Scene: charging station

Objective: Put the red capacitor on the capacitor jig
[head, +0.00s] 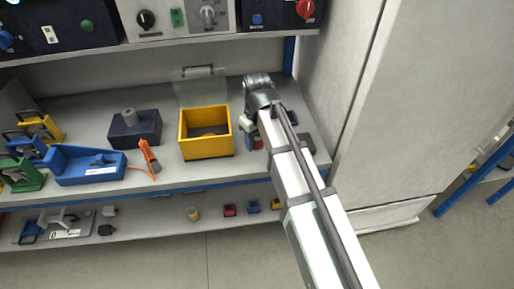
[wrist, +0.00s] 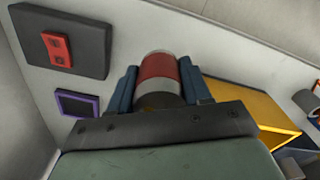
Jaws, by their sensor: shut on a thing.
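The red capacitor (wrist: 158,68), a red cylinder with grey bands, is held between the two blue fingers of my gripper (wrist: 160,85) in the wrist view. In the head view my gripper (head: 250,136) hangs over the right part of the bench, right of the yellow bin, largely hidden by my arm. I cannot tell for sure which fixture is the capacitor jig. A dark blue block with a grey cylinder on top (head: 134,128) stands left of the yellow bin. A dark block (wrist: 88,62) with a red two-holed piece (wrist: 57,49) shows in the wrist view, apart from the capacitor.
The yellow bin (head: 206,155) stands close left of my gripper. A purple-framed dark piece (wrist: 78,104) lies near the dark block. A blue holder (head: 72,175) and an orange-handled tool (head: 149,157) are further left. A tall cabinet wall (head: 398,100) bounds the right side.

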